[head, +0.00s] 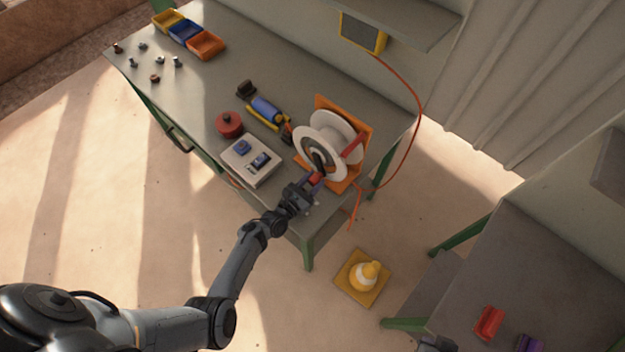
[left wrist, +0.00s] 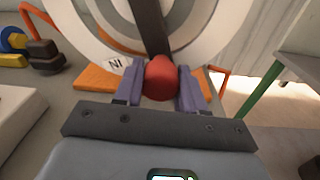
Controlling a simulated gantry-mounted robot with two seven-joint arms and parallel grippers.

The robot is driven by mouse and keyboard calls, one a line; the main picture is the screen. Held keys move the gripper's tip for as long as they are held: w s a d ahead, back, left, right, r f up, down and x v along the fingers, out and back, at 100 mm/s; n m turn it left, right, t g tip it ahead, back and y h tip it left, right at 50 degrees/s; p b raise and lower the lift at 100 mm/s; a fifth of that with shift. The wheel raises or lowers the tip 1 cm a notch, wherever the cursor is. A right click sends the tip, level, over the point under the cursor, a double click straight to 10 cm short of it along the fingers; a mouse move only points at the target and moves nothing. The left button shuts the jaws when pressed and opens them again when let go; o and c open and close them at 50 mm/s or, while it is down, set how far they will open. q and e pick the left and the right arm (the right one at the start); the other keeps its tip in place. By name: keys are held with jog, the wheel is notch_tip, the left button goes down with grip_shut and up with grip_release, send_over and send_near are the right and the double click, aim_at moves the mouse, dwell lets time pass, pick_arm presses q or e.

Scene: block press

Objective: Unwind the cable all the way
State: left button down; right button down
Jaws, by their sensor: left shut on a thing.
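A white cable reel (head: 315,139) stands upright in an orange stand (head: 334,104) near the right end of the long workbench. A dark crank arm (left wrist: 150,28) crosses its face and ends in a red knob (left wrist: 160,78). My left gripper (head: 310,183) is shut on this knob, one purple finger on each side of it. An orange cable (head: 419,120) runs from a yellow-framed box (head: 362,32) on the wall down behind the bench to near the reel's foot. An orange piece hangs at the bench edge. How much cable is on the drum is unclear.
Beside the reel are a white box (head: 253,160) with blue parts, a red round pot (head: 229,124) and a blue-yellow tool (head: 265,109). Colored bins (head: 186,32) stand far left. A second table (head: 550,260) stands right.

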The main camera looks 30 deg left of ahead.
pick_arm(q)
jog(key=c, duration=0.7)
grip_release()
jog(key=shift+d, duration=0.1)
jog(key=shift+o, duration=0.2)
jog(key=shift+s, duration=0.15)
jog(key=shift+s, duration=0.3)
jog(key=s, duration=0.3)
jog(key=s+a, duration=0.1)
jog(key=s, duration=0.2)
jog(key=s+p, duration=0.1)
jog(key=s, duration=0.2)
jog(key=shift+s+a+r, duration=0.2)
jog(key=shift+s+a, duration=0.15)
jog(key=shift+s, duration=0.05)
